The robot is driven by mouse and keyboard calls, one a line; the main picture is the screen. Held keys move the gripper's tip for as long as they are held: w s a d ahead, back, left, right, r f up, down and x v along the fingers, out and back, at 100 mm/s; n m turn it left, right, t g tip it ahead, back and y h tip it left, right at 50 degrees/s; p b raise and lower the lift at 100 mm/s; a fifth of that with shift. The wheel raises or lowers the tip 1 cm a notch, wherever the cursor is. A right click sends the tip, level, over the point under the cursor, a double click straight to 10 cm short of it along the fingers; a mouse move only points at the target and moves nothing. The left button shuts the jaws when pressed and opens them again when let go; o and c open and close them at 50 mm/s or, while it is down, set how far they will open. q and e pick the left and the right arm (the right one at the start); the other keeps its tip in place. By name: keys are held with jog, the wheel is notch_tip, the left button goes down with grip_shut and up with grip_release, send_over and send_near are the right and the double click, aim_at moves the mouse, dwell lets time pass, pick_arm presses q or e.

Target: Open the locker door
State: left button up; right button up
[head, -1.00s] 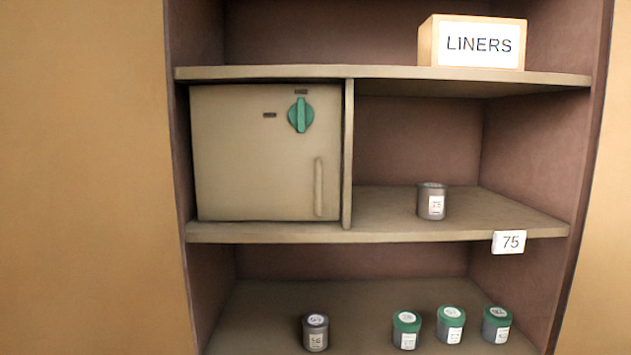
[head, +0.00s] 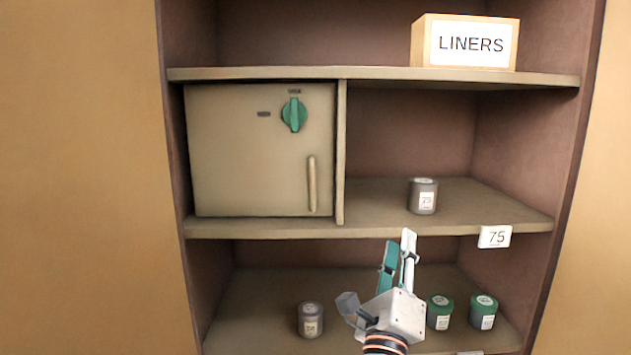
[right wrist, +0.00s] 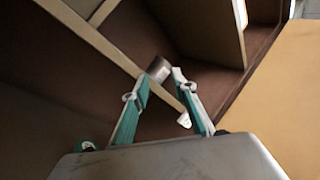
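The locker door (head: 240,165) is a closed beige panel in the left half of the middle shelf. It has a green knob (head: 294,115) near its top right, turned upright, and a vertical bar handle (head: 312,184) at its lower right. My right gripper (head: 400,245) is raised in front of the shelf, to the right of and below the handle, apart from the door. In the right wrist view its two fingers (right wrist: 160,85) stand apart with nothing between them. My left gripper is not in view.
A grey jar (head: 423,196) stands on the middle shelf right of the divider (head: 341,150). A tag "75" (head: 495,237) is on that shelf's edge. A LINERS box (head: 465,42) sits above. A grey jar (head: 311,320) and green-lidded jars (head: 440,311) stand below.

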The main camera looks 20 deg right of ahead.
notch_tip(320, 180, up, 4)
jog(key=w+m+g+y, duration=0.2)
jog(key=m, duration=0.3)
jog(key=t+y+p, duration=0.2)
jog(key=y, duration=0.8)
send_near(313, 185)
jog(key=w, duration=0.5)
jog(key=w+d, duration=0.1)
jog(key=w, duration=0.2)
jog(key=shift+w+r+p, duration=0.2)
jog(key=shift+p, duration=0.15)
jog(key=shift+a, duration=0.1)
grip_shut()
